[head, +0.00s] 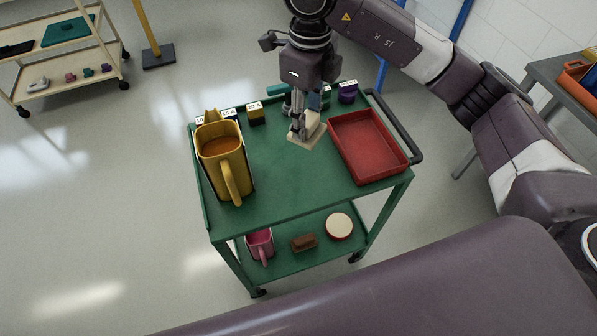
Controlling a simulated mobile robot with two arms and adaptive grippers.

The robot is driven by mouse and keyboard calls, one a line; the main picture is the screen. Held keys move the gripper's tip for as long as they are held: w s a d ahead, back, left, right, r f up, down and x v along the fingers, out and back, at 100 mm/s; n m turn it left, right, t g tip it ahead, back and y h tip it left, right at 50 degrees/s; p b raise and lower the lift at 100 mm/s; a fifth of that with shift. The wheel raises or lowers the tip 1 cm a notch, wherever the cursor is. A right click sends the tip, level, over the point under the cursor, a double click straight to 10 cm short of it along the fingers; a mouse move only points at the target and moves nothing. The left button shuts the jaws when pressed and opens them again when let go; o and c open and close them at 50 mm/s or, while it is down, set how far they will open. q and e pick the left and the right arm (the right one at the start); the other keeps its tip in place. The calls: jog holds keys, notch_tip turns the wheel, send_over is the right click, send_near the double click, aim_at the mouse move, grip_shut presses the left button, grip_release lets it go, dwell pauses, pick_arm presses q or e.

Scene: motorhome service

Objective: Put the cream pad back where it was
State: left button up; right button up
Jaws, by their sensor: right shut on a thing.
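The cream pad (311,131) is at the middle of the green trolley's top (275,180), left of the red tray. My right gripper (297,134) comes down from above and is shut on the pad. The fingers hide part of the pad. I cannot tell whether the pad touches the trolley top or is held just above it. My left gripper is not in view.
A yellow jug (232,172) with orange-brown contents stands at the left. The red tray (368,146) is empty. The front middle of the top is clear.

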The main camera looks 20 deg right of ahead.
jog(key=m, duration=0.2)
jog(key=w+m, duration=0.1)
jog(key=m, duration=0.1)
jog(key=w+r+m, duration=0.1)
jog(key=m, duration=0.2)
jog(key=shift+w+a, duration=0.2)
jog(key=shift+a, duration=0.2)
jog(key=shift+w+m, duration=0.1)
jog(key=shift+m, duration=0.2)
jog(key=shift+a+f, duration=0.1)
jog(key=shift+f, duration=0.25)
notch_tip(320, 180, down, 19)
jog(key=p, duration=0.5)
jog(key=shift+p, duration=0.35)
jog(key=shift+f, duration=0.1)
jog(key=shift+f, duration=0.1)
jog(key=o, duration=1.1)
